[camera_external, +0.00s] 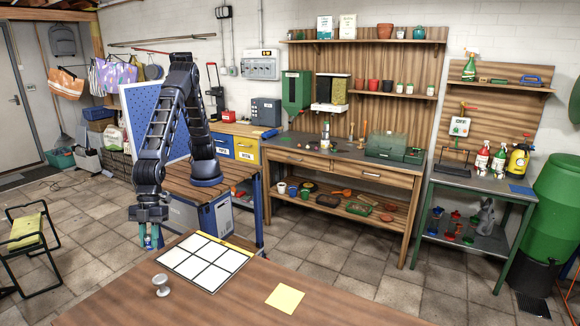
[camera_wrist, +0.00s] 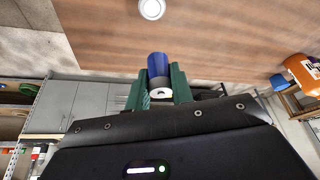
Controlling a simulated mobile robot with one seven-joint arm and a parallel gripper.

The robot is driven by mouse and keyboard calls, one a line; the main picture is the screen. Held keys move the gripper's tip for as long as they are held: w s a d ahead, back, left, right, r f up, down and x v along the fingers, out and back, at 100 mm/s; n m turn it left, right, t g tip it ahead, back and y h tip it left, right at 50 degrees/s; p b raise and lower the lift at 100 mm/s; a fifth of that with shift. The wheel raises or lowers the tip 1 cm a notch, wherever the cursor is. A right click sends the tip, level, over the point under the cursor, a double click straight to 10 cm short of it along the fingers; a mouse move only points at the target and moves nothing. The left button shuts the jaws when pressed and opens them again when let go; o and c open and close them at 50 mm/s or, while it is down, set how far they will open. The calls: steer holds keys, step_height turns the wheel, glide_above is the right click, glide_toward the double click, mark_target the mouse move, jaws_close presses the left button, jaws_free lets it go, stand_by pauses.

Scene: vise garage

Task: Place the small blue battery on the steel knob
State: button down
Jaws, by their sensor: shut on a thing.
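My gripper (camera_external: 150,238) hangs pointing down at the left edge of the wooden table (camera_external: 230,306). Its green fingers are shut on the small blue battery (camera_wrist: 158,66), which has a pale metal end facing the wrist camera. The battery is small and mostly hidden between the fingers in the external view. The steel knob (camera_external: 161,286) stands upright on the table, with a round flat top on a stem. It also shows as a pale disc at the top edge of the wrist view (camera_wrist: 151,8). The battery and knob are apart.
A white panel with several black-lined squares (camera_external: 205,257) lies on the table right of the knob. A yellow square (camera_external: 285,298) lies farther right. Bare wood surrounds the knob.

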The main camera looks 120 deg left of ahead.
step_height(320, 180, down, 12)
steer(key=shift+f, duration=0.15)
stand_by(0.4)
steer(key=shift+f, duration=0.1)
steer(key=c, duration=1.2)
jaws_free()
